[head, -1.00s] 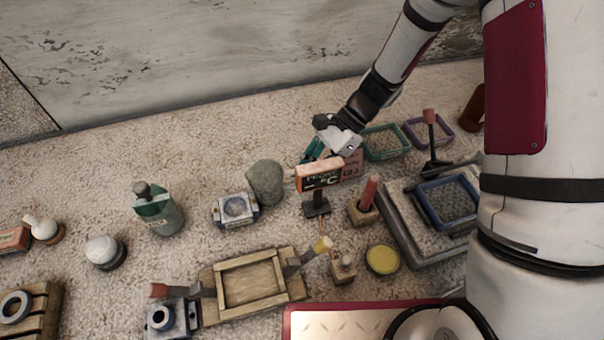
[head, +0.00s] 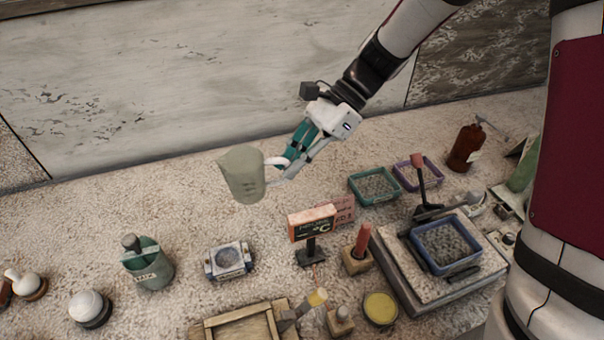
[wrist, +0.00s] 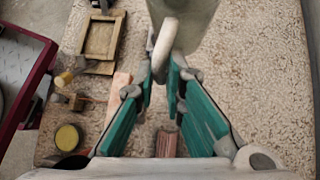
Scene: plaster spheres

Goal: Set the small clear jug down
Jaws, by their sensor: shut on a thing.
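The small clear jug (head: 241,176) is a greyish, see-through jug with faint marks on its side. My gripper (head: 284,168) is shut on its handle, at the jug's right side in the head view. The jug is held above the speckled surface and looks slightly tilted. In the wrist view the jug (wrist: 188,18) shows at the top, cut off by the frame, with its pale handle between the green fingers of my gripper (wrist: 163,88).
Bare speckled surface (head: 130,215) lies below and left of the jug. A digital display on a stand (head: 311,224), a small square device (head: 229,260) and a green container (head: 148,264) stand nearer. Trays of grey grains (head: 374,186) are at right. A wall (head: 150,85) rises behind.

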